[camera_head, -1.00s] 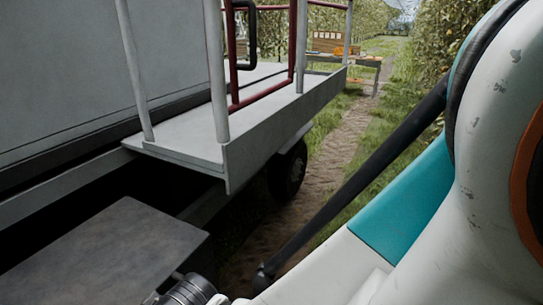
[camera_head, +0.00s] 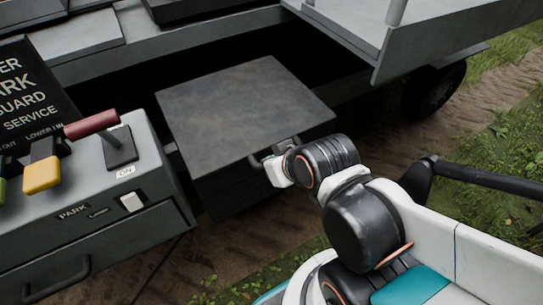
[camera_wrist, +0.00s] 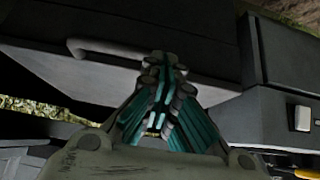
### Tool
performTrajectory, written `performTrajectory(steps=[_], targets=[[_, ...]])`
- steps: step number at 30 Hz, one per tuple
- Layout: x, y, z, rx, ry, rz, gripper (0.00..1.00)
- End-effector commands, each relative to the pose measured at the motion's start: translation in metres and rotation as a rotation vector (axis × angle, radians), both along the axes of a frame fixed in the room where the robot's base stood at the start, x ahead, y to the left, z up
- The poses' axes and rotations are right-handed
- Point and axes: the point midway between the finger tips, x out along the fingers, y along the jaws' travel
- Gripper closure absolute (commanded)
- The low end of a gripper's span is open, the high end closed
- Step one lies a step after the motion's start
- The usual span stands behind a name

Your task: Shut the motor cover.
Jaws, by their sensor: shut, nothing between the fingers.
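The motor cover (camera_head: 245,95) is a flat dark grey panel on a box in the middle of the head view, beside the control box. It looks nearly level; I cannot tell whether it is fully closed. A bar handle at its front right is partly hidden by my wrist. In the wrist view a grey face with a pale handle (camera_wrist: 105,48) lies across the upper left. My gripper (camera_wrist: 163,62) has its teal and dark fingers together and empty, just right of that handle in the picture; contact is unclear. In the head view my wrist hides most of the fingers.
The control box (camera_head: 75,237) stands left of the cover, with a red-handled lever (camera_head: 92,124), a yellow knob (camera_head: 42,175) and a drawer below. A platform (camera_head: 430,40) with posts overhangs at the upper right, above a wheel (camera_head: 435,92).

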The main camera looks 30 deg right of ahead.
Motion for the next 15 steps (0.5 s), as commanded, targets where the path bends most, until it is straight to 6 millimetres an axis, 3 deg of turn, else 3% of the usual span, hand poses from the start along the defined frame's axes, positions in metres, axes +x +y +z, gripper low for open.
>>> performTrajectory(steps=[15], targets=[[-0.015, 0.000, 0.022, 0.000, -0.006, 0.000, 1.00]])
